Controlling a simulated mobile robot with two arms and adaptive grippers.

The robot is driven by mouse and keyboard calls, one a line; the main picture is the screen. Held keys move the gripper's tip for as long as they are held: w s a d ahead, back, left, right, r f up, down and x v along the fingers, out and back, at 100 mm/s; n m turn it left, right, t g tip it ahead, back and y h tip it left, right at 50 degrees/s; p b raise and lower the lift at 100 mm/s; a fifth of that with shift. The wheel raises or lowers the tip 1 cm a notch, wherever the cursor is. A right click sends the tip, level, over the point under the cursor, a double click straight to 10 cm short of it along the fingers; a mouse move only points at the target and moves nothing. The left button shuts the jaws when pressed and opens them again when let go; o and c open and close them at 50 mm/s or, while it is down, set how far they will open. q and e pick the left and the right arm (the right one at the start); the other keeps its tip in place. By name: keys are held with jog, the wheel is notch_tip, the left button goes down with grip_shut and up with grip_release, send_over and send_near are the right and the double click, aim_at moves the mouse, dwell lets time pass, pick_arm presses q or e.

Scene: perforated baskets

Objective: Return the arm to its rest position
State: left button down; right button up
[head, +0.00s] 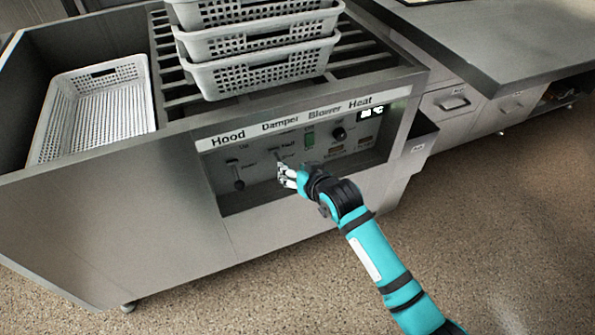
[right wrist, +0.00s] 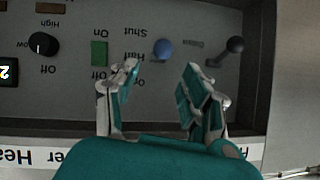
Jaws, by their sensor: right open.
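My right gripper (head: 287,176) is in front of the control panel (head: 225,174) of a metal unit, at the Damper part. In the right wrist view the right gripper (right wrist: 158,85) is open, its two fingers apart with nothing between them. A blue-tipped damper lever (right wrist: 163,49) shows beyond the gap between the fingers. The dark hood lever (right wrist: 235,45) is beside the right finger, and the green blower switch (right wrist: 99,53) is beyond the left finger. I cannot tell exactly how far the fingertips are from the panel. My left gripper is in neither view.
White perforated baskets (head: 262,45) are stacked on the slatted rack (head: 172,90). Another basket (head: 95,110) lies in the bay at left. A counter with drawers (head: 452,102) stands at right. The speckled floor (head: 500,240) at right is clear.

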jog(key=shift+v, duration=0.85)
jog(key=shift+f, duration=0.1)
jog(key=s+d+f+g+h+p, duration=0.2)
jog(key=s+d+f+g+p, duration=0.3)
jog(key=s+f, duration=0.65)
jog(key=s+d+f+h+p, duration=0.1)
jog(key=s+d+f+p, duration=0.5)
jog(key=f, duration=0.9)
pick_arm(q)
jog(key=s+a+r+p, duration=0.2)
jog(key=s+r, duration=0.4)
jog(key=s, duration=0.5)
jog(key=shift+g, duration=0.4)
pick_arm(e)
jog(key=s+d+f+g, duration=0.1)
jog(key=s+d+f, duration=0.1)
jog(key=s, duration=0.9)
jog(key=s+d+f+g+h, duration=0.1)
jog(key=s+d+f+g, duration=0.1)
jog(key=s, duration=0.8)
jog(key=s+d+f+g, duration=0.2)
jog(key=s+d+f, duration=0.2)
jog(key=s, duration=0.7)
jog(key=shift+s+h, duration=0.4)
